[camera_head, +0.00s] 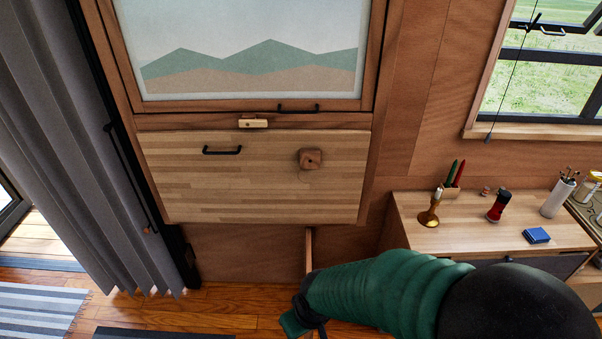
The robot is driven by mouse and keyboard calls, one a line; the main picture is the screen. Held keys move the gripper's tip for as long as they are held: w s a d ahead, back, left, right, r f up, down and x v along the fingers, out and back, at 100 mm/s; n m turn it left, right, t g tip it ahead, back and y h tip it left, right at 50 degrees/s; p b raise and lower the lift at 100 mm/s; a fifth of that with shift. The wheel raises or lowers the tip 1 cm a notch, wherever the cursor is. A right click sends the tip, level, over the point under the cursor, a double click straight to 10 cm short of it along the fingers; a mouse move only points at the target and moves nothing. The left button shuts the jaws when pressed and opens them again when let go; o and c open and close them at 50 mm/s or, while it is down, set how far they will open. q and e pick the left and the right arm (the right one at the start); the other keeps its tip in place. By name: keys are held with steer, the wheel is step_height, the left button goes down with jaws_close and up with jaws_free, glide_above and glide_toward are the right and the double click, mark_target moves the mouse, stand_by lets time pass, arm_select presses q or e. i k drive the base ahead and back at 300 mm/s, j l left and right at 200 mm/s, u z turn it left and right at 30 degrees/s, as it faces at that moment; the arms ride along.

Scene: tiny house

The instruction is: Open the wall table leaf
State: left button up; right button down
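The wall table leaf (262,192) is a pale striped wooden panel, folded up flat against the wall below a framed picture. A black bar handle (222,150) is on its upper left. A brown wooden block (310,159) is on its right half. A small light wooden catch (253,122) sits at its top edge, on the frame. My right arm, in a green sleeve, comes in from the lower right. Its far end, with my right gripper (303,318), is low in front of the wall, below and apart from the leaf; its fingers are unclear. My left gripper is out of view.
A picture panel (250,50) with a black handle (298,108) is above the leaf. A grey curtain (75,130) hangs at the left. A desk (460,227) with a candlestick (429,214), red-and-black object (498,206) and blue box (536,235) stands right. Floor shows below.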

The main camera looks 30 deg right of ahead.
mark_target(256, 186)
steer(key=z, duration=0.65)
